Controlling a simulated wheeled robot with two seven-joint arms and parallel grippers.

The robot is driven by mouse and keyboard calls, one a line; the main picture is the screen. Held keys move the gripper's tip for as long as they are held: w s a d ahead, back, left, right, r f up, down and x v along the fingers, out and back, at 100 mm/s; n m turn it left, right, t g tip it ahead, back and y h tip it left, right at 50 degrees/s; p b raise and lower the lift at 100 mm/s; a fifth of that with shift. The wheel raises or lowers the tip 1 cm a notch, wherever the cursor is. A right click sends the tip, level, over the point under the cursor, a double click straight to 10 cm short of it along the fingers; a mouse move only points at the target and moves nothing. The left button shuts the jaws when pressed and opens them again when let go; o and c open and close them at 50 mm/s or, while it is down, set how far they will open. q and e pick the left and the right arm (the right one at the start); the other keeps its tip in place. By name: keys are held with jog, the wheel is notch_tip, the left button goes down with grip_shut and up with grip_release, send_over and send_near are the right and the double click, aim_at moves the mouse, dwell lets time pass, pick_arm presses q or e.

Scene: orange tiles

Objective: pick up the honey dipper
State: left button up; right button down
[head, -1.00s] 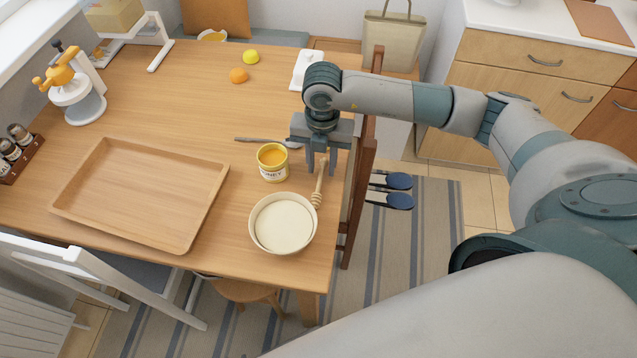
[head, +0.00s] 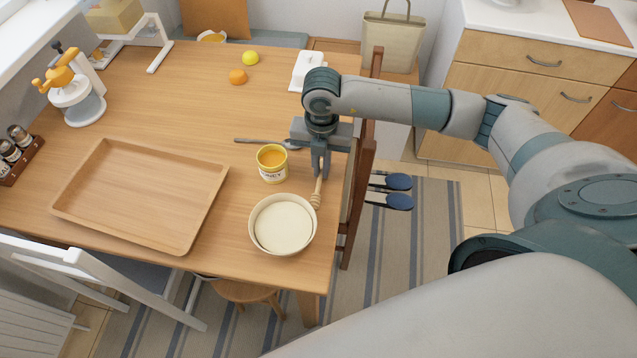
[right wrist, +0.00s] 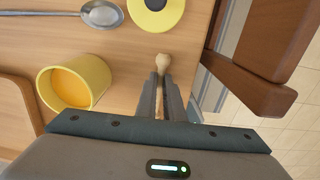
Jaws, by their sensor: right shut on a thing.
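The honey dipper (head: 316,197) is wooden with a grooved head, at the right edge of the table beside the white bowl. My right gripper (head: 320,173) points down over it and is shut on its handle. In the right wrist view the handle's rounded end (right wrist: 162,62) shows just beyond the fingertips (right wrist: 161,82); the grooved head is hidden there. I cannot tell whether the dipper touches the table. My left gripper is not in view.
A yellow honey jar (head: 272,164) and a cream-filled bowl (head: 283,224) stand close left of the dipper. A spoon (head: 262,142) lies behind the jar. A wooden tray (head: 140,232) is at left. A chair back (head: 362,170) rises close at right.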

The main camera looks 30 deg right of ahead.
aim_at(321, 172)
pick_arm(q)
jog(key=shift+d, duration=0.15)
